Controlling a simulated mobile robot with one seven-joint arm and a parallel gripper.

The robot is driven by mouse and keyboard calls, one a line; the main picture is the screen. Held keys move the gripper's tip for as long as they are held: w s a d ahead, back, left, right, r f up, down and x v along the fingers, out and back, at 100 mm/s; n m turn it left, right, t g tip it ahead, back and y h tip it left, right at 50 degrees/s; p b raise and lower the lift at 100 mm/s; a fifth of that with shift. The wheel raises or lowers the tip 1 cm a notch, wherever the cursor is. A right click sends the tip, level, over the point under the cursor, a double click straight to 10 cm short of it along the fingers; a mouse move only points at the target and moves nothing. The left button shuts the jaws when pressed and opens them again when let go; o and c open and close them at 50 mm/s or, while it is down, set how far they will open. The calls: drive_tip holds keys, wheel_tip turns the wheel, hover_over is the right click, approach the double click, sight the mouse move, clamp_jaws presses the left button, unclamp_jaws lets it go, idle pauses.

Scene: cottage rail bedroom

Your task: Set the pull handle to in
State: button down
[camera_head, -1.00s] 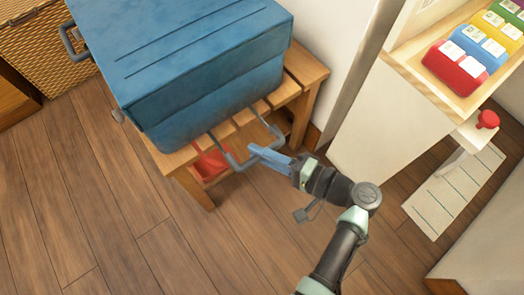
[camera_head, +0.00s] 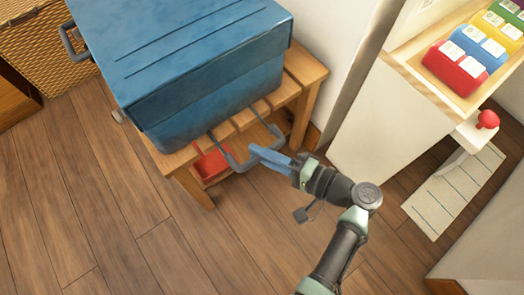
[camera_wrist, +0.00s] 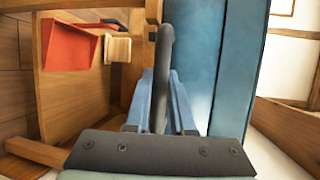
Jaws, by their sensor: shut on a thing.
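The pull handle (camera_head: 234,162) is a grey U-shaped bar. It sticks out from the lower front of a blue lidded box (camera_head: 215,85), which stands on a slatted wooden bench (camera_head: 308,75). My gripper (camera_head: 256,152) comes from the lower right and its blue fingers are shut on the bar of the handle. In the wrist view the dark handle (camera_wrist: 165,50) runs between the two fingers (camera_wrist: 160,105), with the blue box (camera_wrist: 232,60) to its right. The fingers hide part of the bar.
A red tray (camera_head: 211,164) sits low under the bench. A wicker basket (camera_head: 45,50) is at the upper left. A white shelf unit (camera_head: 385,125) with coloured boxes stands at right, near a red knob (camera_head: 487,119). The wooden floor (camera_head: 130,220) in front is clear.

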idle(0.4)
drive_tip(key=w+a, duration=0.1)
drive_tip(key=w, duration=0.1)
drive_tip(key=w+a, duration=0.2)
drive_tip(key=w, duration=0.1)
drive_tip(key=w+a+b, duration=0.1)
drive_tip(key=w+a, duration=0.1)
drive_tip(key=shift+w+a+r, duration=0.1)
drive_tip(key=shift+w, duration=0.05)
drive_tip(key=c, duration=0.8)
unclamp_jaws()
drive_tip(key=shift+o, duration=0.2)
drive_tip(key=shift+f, duration=0.3)
drive_tip(key=shift+s, duration=0.25)
